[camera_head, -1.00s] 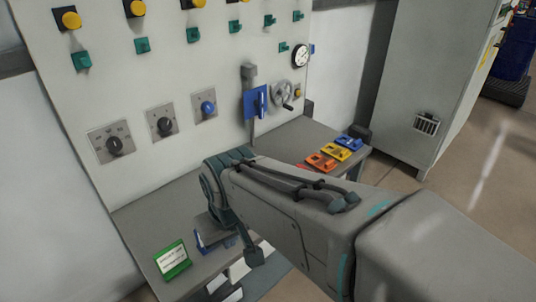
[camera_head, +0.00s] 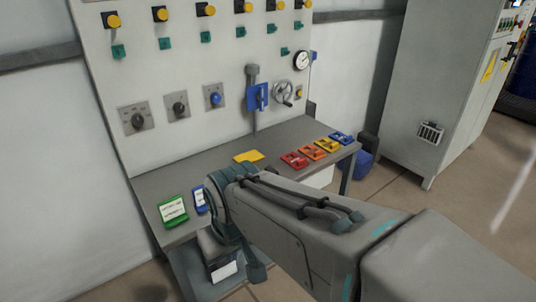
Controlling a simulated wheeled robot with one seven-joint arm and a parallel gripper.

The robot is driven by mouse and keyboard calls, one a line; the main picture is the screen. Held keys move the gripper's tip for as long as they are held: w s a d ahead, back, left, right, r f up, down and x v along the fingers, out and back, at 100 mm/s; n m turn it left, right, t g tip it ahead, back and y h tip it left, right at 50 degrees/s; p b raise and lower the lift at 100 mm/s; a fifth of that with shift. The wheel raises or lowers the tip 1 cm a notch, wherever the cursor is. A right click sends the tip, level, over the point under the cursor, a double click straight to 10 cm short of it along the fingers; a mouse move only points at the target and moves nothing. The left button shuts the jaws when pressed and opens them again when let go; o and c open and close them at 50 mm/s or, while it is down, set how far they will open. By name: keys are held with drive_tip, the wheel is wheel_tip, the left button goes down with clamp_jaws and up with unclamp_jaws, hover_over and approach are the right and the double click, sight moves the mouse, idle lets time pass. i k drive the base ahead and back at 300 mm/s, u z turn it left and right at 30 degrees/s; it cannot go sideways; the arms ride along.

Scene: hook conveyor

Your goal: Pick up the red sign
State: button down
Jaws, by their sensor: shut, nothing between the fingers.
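A red piece (camera_head: 295,160) lies on the grey table at the left end of a row of coloured pieces. A green sign (camera_head: 173,211) with a white label and a blue sign (camera_head: 200,199) lie at the table's left front. My gripper (camera_head: 213,243) hangs at the table's front edge, below and near the blue sign, well left of the red piece. My arm hides part of the table.
A flat yellow piece (camera_head: 248,156) lies near the control panel (camera_head: 190,75), which rises behind the table (camera_head: 176,170). A grey cabinet (camera_head: 420,90) stands at the right.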

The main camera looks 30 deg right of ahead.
sight(297, 162)
drive_tip(key=u, duration=0.7)
drive_tip(key=i, duration=0.7)
drive_tip(key=z, duration=2.2)
drive_tip(key=i, duration=0.45)
drive_tip(key=z, duration=1.6)
drive_tip(key=i, duration=1.1)
